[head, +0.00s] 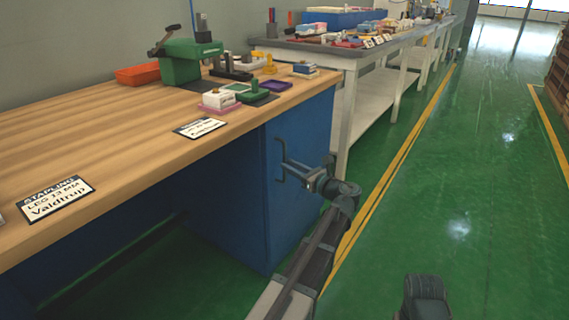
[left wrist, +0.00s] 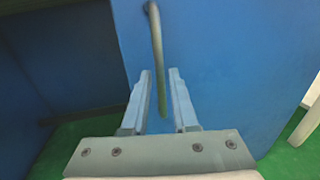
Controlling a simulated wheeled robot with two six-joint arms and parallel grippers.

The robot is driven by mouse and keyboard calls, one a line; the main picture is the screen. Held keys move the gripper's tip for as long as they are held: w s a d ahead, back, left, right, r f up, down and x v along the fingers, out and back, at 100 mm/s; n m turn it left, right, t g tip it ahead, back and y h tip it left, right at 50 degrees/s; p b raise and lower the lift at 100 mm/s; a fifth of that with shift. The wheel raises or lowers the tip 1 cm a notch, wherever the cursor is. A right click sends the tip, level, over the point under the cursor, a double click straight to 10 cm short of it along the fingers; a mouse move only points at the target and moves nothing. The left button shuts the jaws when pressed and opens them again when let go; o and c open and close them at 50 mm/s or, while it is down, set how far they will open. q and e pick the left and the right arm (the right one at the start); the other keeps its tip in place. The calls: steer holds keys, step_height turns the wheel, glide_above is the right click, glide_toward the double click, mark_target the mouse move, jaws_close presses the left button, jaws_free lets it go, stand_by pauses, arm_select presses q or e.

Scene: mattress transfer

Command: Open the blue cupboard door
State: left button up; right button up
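The blue cupboard (head: 294,230) stands under the wooden workbench, and its door (head: 305,135) looks closed. A dark bar handle (head: 280,150) sticks out from the door in the head view. In the left wrist view the handle (left wrist: 156,35) runs down the blue door (left wrist: 225,50), its lower end between the fingers. My left gripper (head: 300,172) is at the handle. Its fingers (left wrist: 160,74) are apart, with a gap on each side of the handle.
The wooden bench top (head: 90,140) holds a green press (head: 185,62), an orange tray (head: 137,75) and small parts. A grey table (head: 350,55) stands behind the cupboard. The green floor (head: 480,150) to the right is clear, with yellow lines.

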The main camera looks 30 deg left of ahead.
arm_select(q)
steer(key=shift+x, duration=1.45)
jaws_close()
stand_by(0.4)
